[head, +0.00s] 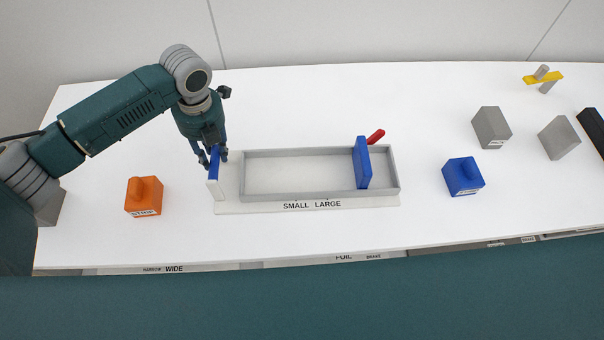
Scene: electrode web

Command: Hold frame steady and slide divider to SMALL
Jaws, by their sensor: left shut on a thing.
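The grey frame (270,195) is a shallow rectangular tray on the white table, with the words SMALL and LARGE on its front strip. The blue divider (362,163) stands upright across the frame near its right end, to the right of the LARGE label. A red piece (376,136) sticks out behind the divider. My left gripper (209,157) comes down from above and is shut on this plate's top. My right gripper is out of view.
An orange block (144,196) lies left of the frame. To the right are a blue block (463,176), grey blocks (491,128) (559,138), a yellow piece (543,79) and a black item (593,128). The table (300,90) behind the frame is clear.

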